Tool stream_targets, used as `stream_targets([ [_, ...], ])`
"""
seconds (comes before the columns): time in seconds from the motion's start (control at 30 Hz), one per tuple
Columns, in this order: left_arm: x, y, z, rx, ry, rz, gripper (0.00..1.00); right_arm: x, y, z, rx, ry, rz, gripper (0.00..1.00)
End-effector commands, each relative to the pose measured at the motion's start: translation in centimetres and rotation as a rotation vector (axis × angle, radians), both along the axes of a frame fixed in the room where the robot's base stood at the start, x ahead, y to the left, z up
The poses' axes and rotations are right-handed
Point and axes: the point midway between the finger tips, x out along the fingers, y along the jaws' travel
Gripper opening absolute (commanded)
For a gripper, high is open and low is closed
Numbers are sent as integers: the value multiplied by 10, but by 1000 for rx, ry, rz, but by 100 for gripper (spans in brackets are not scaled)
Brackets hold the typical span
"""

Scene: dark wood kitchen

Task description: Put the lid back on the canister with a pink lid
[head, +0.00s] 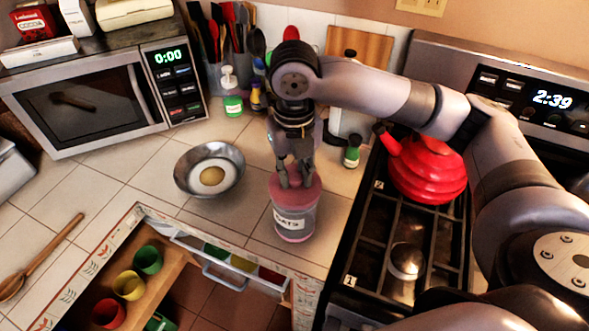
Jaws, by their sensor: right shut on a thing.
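A clear canister (294,224) with an "OATS" label stands upright on the tiled counter, left of the stove. A pink lid (305,194) is at its top. I cannot tell whether the lid is fully seated or slightly above the rim. My right gripper (294,181) points down from above, its fingers shut on the pink lid. The fingers and wrist hide part of the lid's far side. My left gripper is not in view.
A metal bowl (187,181) sits left of the canister. A small green-capped bottle (352,153) stands behind right, and a red kettle (428,172) is on the stove (375,262). An open drawer (172,262) with colored cups is at the front. Counter around the canister's left is clear.

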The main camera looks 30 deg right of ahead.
Motion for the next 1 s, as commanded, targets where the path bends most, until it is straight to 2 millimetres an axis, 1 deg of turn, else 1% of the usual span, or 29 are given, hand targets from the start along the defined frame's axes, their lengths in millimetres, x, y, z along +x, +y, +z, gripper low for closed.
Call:
stream_targets([
  [0.47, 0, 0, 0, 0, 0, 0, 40, 0, 0, 0, 0, 0, 0, 0],
  [1.0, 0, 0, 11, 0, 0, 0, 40, 0, 0, 1, 0, 1, 0, 0],
])
